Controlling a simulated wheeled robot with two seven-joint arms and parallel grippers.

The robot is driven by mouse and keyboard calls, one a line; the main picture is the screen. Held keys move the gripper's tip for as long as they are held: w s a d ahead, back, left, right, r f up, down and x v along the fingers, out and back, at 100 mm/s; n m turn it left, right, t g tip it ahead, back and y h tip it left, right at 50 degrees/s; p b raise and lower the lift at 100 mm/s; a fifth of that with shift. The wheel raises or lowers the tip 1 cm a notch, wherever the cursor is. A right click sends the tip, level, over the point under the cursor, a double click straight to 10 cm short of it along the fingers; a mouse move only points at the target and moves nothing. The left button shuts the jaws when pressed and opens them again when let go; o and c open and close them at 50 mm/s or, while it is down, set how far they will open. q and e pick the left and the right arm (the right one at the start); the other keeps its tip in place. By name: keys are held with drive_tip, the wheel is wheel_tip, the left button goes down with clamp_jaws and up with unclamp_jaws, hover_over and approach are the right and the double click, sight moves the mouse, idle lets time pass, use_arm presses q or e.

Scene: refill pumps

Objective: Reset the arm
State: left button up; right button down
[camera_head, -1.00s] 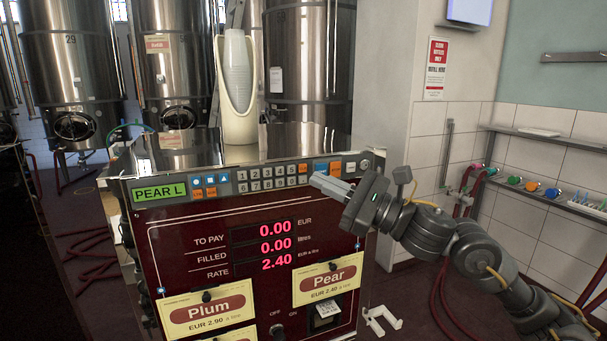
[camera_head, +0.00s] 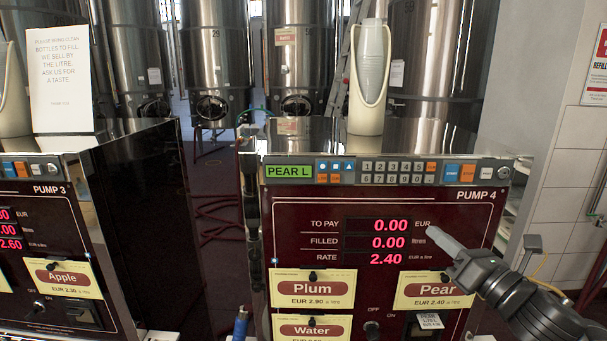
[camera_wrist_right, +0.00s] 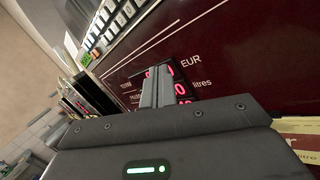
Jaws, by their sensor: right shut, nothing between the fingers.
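My right gripper (camera_head: 440,243) is shut and empty. In the head view its fingertips are in front of the right part of pump 4's dark red panel (camera_head: 300,215), near the readouts. In the right wrist view the closed fingers (camera_wrist_right: 158,88) overlap the lit digits; I cannot tell whether they touch the panel. Pump 4's green display (camera_head: 289,171) reads PEAR L. Its readouts (camera_head: 388,242) show 0.00, 0.00 and 2.40. The keypad (camera_head: 398,173) is above the gripper. My left gripper is not in view.
Pump 3 (camera_head: 118,235) stands at left, with a gap between the pumps. A white holder with a grey container (camera_head: 368,85) stands on pump 4. Plum (camera_head: 314,288), Pear (camera_head: 420,290) and Water cards hang on its front. Steel tanks (camera_head: 215,60) stand behind.

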drive_tip(key=s+f+m+g+h, duration=0.3)
drive_tip(key=s+f+m+h, duration=0.1)
drive_tip(key=f+m, duration=0.7)
drive_tip(key=s+f+m+g+h, duration=0.25)
drive_tip(key=f+m, duration=0.65)
drive_tip(key=f, duration=0.5)
drive_tip(key=s+a+f+m+g+h, duration=0.1)
drive_tip(key=s+f+m+g, duration=0.4)
drive_tip(key=s+f+m, duration=0.5)
drive_tip(key=s+a+f+m+g+h, duration=0.15)
drive_tip(key=s+f+m+g, duration=0.45)
drive_tip(key=s, duration=0.8)
wheel_tip(320, 180, down, 26)
drive_tip(key=n, duration=0.1)
drive_tip(key=s+d+f, duration=0.2)
drive_tip(key=s+f, duration=1.4)
drive_tip(key=s, duration=0.1)
drive_tip(key=shift+d+f+n+g, duration=0.2)
drive_tip(key=shift+d+n+g, duration=0.1)
drive_tip(key=shift+g, duration=0.15)
